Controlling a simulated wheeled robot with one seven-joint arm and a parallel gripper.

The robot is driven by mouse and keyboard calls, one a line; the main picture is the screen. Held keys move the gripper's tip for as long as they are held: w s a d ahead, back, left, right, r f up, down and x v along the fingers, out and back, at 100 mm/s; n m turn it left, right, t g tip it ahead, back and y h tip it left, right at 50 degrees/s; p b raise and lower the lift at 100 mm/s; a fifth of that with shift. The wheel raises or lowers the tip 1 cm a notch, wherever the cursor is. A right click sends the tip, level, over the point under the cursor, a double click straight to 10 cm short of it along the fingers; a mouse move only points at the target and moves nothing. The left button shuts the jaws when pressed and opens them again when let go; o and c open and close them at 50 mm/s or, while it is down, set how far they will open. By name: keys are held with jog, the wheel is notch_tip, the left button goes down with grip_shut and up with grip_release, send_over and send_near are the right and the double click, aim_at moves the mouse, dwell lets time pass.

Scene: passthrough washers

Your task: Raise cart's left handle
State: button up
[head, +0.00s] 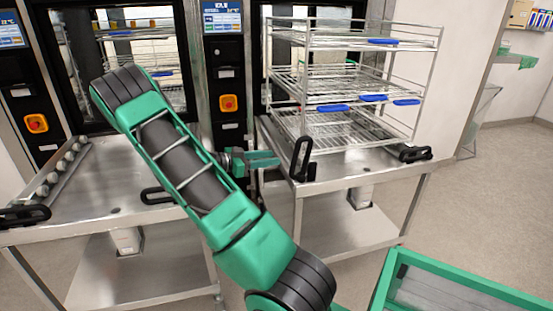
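The right steel cart (375,172) carries a wire rack. Its left black loop handle (301,158) stands upright at the cart's front left corner. Its right black handle (416,154) lies low and flat at the other corner. My gripper (278,160), with teal fingers, is just left of the upright handle, pointing right toward it. A small gap seems to lie between the fingertips and the handle, but contact is hard to judge. The fingers are small and seen side-on, so their opening is unclear. My green arm hides part of the area left of the gripper.
The wire rack (352,108) with blue clips stands on the right cart. A left steel cart (110,180) has low black handles (24,215). Washers with screens (222,18) and orange switches (228,103) stand behind. Open floor (480,220) lies at right.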

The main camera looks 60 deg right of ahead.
jog(key=shift+v, duration=1.15)
jog(key=s+a+r+n+t+y, duration=0.2)
jog(key=s+a+n+y, duration=0.2)
jog(key=a, duration=0.6)
jog(key=s+a+r+n+t+y, duration=0.2)
jog(key=s+a+n+y, duration=0.3)
jog(key=s+a+n, duration=0.3)
jog(key=s+a+r+n+t+y, duration=0.2)
jog(key=s+a+n+t+y, duration=0.2)
jog(key=a, duration=0.8)
jog(key=s+n+y, duration=0.1)
jog(key=s+n, duration=0.1)
jog(key=shift+s, duration=0.25)
jog(key=shift+c, duration=0.6)
